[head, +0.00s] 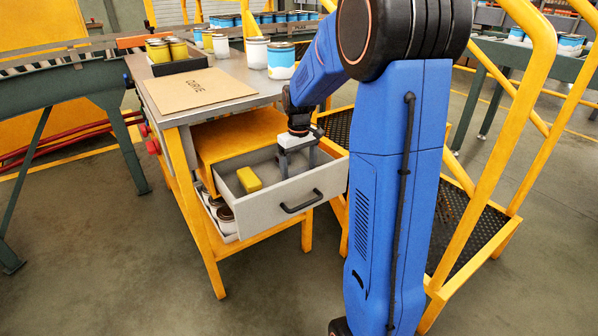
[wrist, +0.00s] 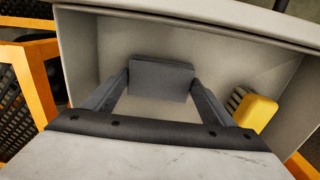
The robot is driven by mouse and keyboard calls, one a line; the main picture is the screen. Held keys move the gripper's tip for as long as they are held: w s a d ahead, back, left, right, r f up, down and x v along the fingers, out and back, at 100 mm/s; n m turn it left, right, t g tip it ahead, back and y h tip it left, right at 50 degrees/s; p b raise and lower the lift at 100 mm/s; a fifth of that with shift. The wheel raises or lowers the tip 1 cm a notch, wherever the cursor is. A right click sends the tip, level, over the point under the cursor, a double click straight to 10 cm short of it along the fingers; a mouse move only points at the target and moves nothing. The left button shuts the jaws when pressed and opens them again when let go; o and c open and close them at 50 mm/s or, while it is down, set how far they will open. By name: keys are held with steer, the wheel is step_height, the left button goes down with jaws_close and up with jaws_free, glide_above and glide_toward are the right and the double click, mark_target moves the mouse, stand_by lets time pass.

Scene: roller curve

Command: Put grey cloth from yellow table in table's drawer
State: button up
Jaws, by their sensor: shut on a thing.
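The drawer (head: 262,219) of the yellow table (head: 195,215) is pulled open, with a black handle on its light grey front. My gripper (head: 298,158) reaches down into the drawer's right part. In the wrist view my gripper (wrist: 161,82) has its two fingers on either side of the folded grey cloth (wrist: 160,76), shut on it. The cloth is a dark grey flat block inside the drawer (wrist: 215,65); whether it touches the floor I cannot tell. In the head view the cloth is hard to tell from the fingers.
A yellow brush (head: 249,180) lies in the drawer left of my gripper; it also shows in the wrist view (wrist: 257,113). A cardboard sheet (head: 200,90) and several cans (head: 281,60) are on the tabletop. Yellow-railed steps (head: 485,220) stand at the right.

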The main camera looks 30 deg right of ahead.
steer(key=shift+f, duration=0.1)
steer(key=o, duration=1)
step_height(320, 180, up, 12)
steer(key=s+a+r+t, duration=0.25)
steer(key=s+a, duration=0.75)
steer(key=s, duration=0.5)
steer(key=shift+s+a+f+t, duration=0.4)
steer(key=shift+s+a+f, duration=0.5)
steer(key=shift+s, duration=1.6)
steer(key=shift+s+a+f+t, duration=0.35)
steer(key=shift+s+a+f, duration=0.55)
steer(key=shift+s, duration=1.6)
steer(key=shift+s+a+f+t, duration=0.4)
steer(key=shift+s+a+f, duration=0.5)
steer(key=shift+s, duration=1.6)
steer(key=shift+a+r, duration=0.15)
steer(key=shift+r, duration=0.05)
